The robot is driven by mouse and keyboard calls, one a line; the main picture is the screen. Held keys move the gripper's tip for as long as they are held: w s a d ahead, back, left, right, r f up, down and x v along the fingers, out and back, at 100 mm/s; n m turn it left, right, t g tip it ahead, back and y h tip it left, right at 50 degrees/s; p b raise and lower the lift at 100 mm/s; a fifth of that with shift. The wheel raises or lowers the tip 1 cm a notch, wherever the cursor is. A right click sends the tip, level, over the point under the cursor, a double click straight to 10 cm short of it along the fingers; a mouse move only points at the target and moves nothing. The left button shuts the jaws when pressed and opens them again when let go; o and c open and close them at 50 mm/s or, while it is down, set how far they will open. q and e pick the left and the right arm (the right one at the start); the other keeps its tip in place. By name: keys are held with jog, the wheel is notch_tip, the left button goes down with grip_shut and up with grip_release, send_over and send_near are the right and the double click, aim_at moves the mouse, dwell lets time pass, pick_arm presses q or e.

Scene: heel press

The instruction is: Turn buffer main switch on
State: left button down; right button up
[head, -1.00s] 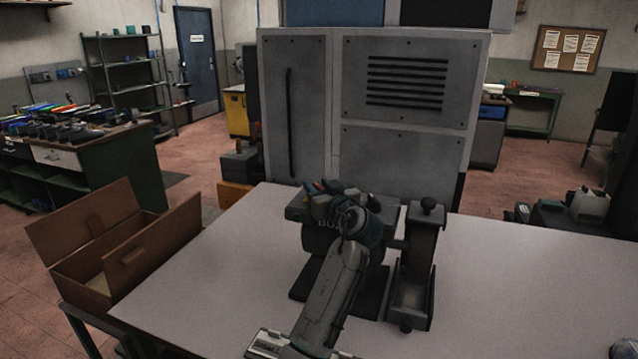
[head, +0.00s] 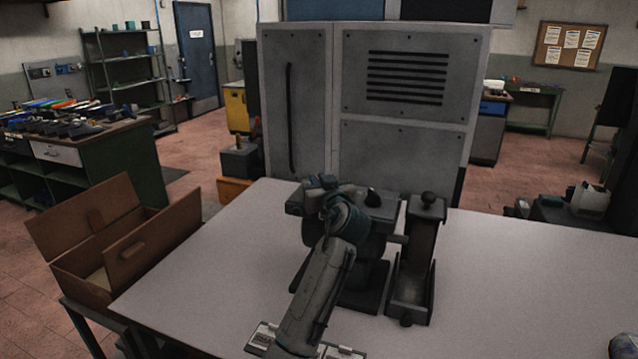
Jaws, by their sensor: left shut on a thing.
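My left gripper (head: 318,183) is at the upper left of the buffer's top, shut on a small part there, which looks like the main switch. The fingers and wrist hide that part, so its position cannot be told.
A grey cabinet (head: 400,140) rises behind the table. An open brown box (head: 150,250) is at the left.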

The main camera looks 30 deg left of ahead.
pick_arm(q)
jog(key=shift+m+t+h, duration=0.8)
jog(key=shift+t+h, duration=0.1)
jog(key=shift+a+m+t+h, duration=0.1)
jog(key=shift+m+t+h, duration=0.75)
jog(key=shift+h, duration=0.25)
jog(key=m+t+h+p, duration=0.1)
jog(key=m+t+h, duration=0.1)
jog(key=h, duration=0.1)
jog(key=shift+m+h, duration=0.3)
jog(key=shift+m, duration=0.05)
jog(key=shift+m+h+p, duration=0.5)
jog(key=shift+h, duration=0.3)
jog(key=shift+t+h, duration=0.25)
jog(key=shift+h, duration=0.05)
jog(key=c, duration=1.5)
grip_release()
jog(key=shift+o, duration=0.2)
